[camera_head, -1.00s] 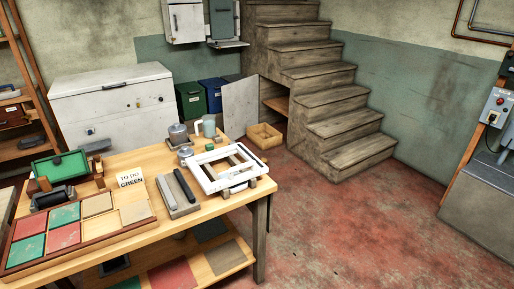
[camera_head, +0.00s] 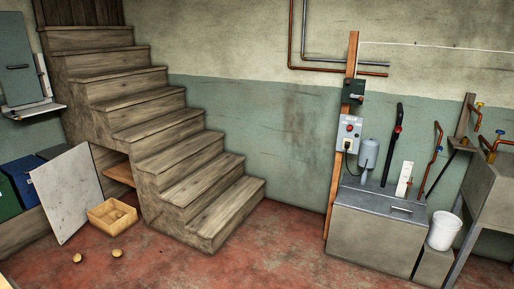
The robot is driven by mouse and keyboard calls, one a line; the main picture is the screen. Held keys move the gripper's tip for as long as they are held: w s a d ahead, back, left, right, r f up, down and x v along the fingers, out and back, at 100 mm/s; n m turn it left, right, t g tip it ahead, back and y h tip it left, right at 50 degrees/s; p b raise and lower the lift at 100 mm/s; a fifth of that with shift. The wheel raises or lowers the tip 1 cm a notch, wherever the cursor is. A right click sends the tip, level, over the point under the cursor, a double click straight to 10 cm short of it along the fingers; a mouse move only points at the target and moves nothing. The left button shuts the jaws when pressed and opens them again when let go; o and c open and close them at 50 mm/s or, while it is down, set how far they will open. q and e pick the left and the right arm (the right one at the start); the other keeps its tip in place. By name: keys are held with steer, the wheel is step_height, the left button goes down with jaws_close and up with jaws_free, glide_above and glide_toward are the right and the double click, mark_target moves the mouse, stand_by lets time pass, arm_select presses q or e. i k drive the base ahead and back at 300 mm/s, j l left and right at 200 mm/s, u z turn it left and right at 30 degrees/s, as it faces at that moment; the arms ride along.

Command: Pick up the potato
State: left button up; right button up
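Two small round tan things that look like potatoes lie on the red floor at the lower left, one potato (camera_head: 117,253) near the front of a wooden crate (camera_head: 100,222) and another potato (camera_head: 77,258) a little to its left. The crate is open at the top and stands on the floor beside the stairs. Its inside is too small and shaded to tell fully. Neither of my grippers is in view.
A wooden staircase (camera_head: 180,150) rises behind the crate, with a pale board (camera_head: 67,195) leaning beside it. A grey metal cabinet (camera_head: 370,235), a white bucket (camera_head: 444,230) and a sink stand at the right. The middle floor is clear.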

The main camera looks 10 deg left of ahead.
mark_target(117, 253)
steer(key=i+u, duration=0.1)
steer(key=i, duration=0.4)
steer(key=i+l+u, duration=0.1)
steer(key=i, duration=0.35)
steer(key=i+l+u, duration=0.1)
steer(key=i, duration=0.35)
steer(key=i+j+u, duration=0.25)
steer(key=u, duration=0.2)
steer(key=i+u, duration=0.95)
steer(key=i+l+u, duration=0.2)
steer(key=i+u, duration=0.15)
steer(key=u, duration=0.15)
steer(key=i+j+u, duration=0.1)
steer(key=i+u, duration=0.25)
steer(key=i, duration=0.3)
steer(key=i+u, duration=0.35)
steer(key=i, duration=0.3)
steer(key=i+l+u, duration=0.35)
steer(key=i, duration=0.25)
steer(key=i+j+z, duration=0.35)
steer(key=i, duration=0.25)
steer(key=i+j+z, duration=0.35)
steer(key=i, duration=0.2)
